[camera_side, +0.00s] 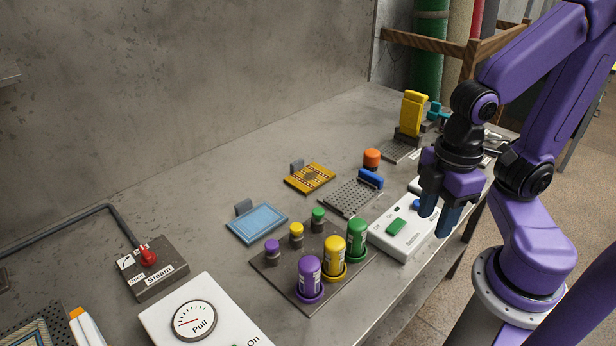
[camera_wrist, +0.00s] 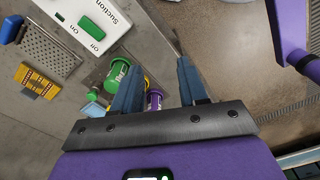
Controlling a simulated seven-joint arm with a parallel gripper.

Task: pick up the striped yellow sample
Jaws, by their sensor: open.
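The striped yellow sample (camera_side: 310,178) is a flat orange-yellow patterned square lying on the grey bench, with a small grey clip block (camera_side: 297,166) at its far left edge. In the wrist view the sample (camera_wrist: 37,82) lies at the left edge of the picture. My gripper (camera_side: 436,226) hangs over the white switch box near the bench's front edge, to the right of the sample and well apart from it. In the wrist view its two blue fingers (camera_wrist: 158,84) are apart with nothing held between them.
A perforated metal plate with a blue brush (camera_side: 350,196) stands between the sample and the white switch box (camera_side: 400,238). A blue sample (camera_side: 257,222) lies to the left. A tray of green, yellow and purple bottles (camera_side: 299,292) is in front. Bare bench lies behind the sample.

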